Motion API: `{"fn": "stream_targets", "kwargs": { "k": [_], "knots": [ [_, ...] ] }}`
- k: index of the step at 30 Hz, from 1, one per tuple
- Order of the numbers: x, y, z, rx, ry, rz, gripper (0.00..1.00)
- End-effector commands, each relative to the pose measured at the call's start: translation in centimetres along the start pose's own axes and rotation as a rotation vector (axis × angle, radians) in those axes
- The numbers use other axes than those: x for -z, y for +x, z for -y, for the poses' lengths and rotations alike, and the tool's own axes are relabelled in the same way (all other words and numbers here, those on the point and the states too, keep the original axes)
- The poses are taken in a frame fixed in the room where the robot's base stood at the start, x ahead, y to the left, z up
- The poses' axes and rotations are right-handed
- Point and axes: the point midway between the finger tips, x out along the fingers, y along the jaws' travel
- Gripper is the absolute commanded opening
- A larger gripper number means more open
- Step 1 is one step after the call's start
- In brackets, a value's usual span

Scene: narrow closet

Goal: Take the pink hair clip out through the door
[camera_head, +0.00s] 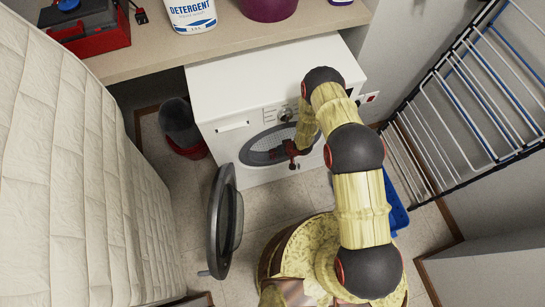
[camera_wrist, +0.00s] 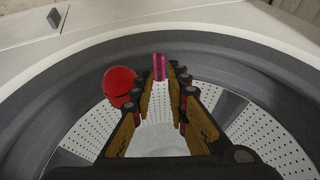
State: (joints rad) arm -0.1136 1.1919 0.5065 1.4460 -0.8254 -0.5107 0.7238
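The pink hair clip (camera_wrist: 159,67) shows as a small upright pink piece inside the washing machine's drum, in the wrist view. My gripper (camera_wrist: 160,86) reaches into the drum with its fingers apart. The clip is in line with the gap between the fingertips, at or just beyond them; I cannot tell whether it touches either finger. In the head view my gripper (camera_head: 292,156) is at the mouth of the white washing machine (camera_head: 235,95), and the clip is hidden. The machine's round door (camera_head: 223,222) stands wide open to the left.
A red round object (camera_wrist: 120,85) lies in the drum, left of my fingers. The drum's dark rim (camera_wrist: 75,75) surrounds the gripper. A dark bin (camera_head: 180,122) stands left of the machine, a mattress (camera_head: 70,190) fills the left side, and a drying rack (camera_head: 470,90) is at right.

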Motion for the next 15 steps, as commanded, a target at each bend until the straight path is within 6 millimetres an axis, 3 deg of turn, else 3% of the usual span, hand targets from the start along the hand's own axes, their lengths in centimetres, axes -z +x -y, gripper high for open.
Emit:
{"fn": "stream_targets", "kwargs": {
  "k": [1,4,11,15],
  "knots": [
    [-0.27,1.11,-0.12,0.000,0.000,0.002,0.17],
    [-0.19,1.88,-0.11,-0.001,0.000,0.002,0.17],
    [-0.05,1.81,-0.05,-0.001,0.001,0.001,0.16],
    [-0.07,1.80,-0.06,-0.001,0.001,0.001,0.08]
  ]
}}
